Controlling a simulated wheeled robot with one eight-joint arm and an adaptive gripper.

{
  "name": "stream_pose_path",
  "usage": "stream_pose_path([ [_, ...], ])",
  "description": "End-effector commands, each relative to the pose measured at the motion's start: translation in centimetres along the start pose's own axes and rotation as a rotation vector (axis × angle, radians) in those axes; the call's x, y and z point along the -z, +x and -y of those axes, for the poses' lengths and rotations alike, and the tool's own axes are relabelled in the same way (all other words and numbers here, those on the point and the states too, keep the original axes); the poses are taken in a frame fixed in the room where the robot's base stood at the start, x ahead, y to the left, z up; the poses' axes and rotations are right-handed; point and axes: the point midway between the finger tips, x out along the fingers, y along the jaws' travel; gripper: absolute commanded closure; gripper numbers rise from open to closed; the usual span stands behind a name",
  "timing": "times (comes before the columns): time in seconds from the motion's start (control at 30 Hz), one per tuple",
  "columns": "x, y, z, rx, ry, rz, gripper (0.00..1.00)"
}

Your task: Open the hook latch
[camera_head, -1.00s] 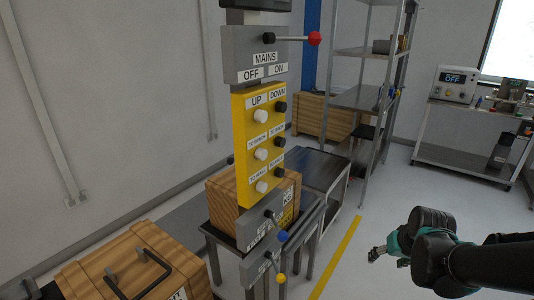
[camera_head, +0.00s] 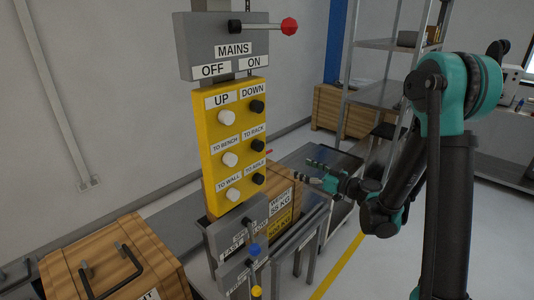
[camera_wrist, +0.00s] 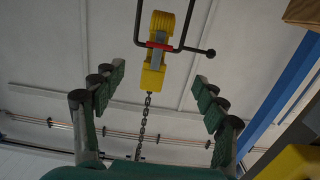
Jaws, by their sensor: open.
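In the wrist view a yellow hook block (camera_wrist: 152,78) hangs on a dark chain (camera_wrist: 142,125), with a yellow rounded part (camera_wrist: 163,26) beyond it. A small red piece (camera_wrist: 158,46), apparently the latch, crosses between them. A dark bent rod (camera_wrist: 187,50) with a ball end passes by the red piece. My gripper (camera_wrist: 158,76) is open, its green fingers apart on either side of the hook block's line, touching nothing that I can see. In the head view my gripper (camera_head: 306,171) is right of the yellow button panel (camera_head: 237,150); the hook is not clearly visible there.
A grey mains box (camera_head: 222,72) with a red-knobbed lever (camera_head: 288,26) tops the panel. Blue and yellow knobs (camera_head: 254,250) sit below. A wooden crate (camera_head: 285,200) stands behind the panel, another (camera_head: 155,255) at lower left. A metal shelf (camera_head: 375,88) stands behind.

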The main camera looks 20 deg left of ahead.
Motion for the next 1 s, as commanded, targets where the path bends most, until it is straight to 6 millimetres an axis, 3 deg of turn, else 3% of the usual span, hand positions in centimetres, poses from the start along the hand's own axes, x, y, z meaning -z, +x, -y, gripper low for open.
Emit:
stream_pose_path([
  [0.37,0.2,3.5,0.0,0.002,-0.022,-0.047,0.28],
  [1.0,0.7,15.6,0.0,0.002,-0.021,-0.046,0.28],
])
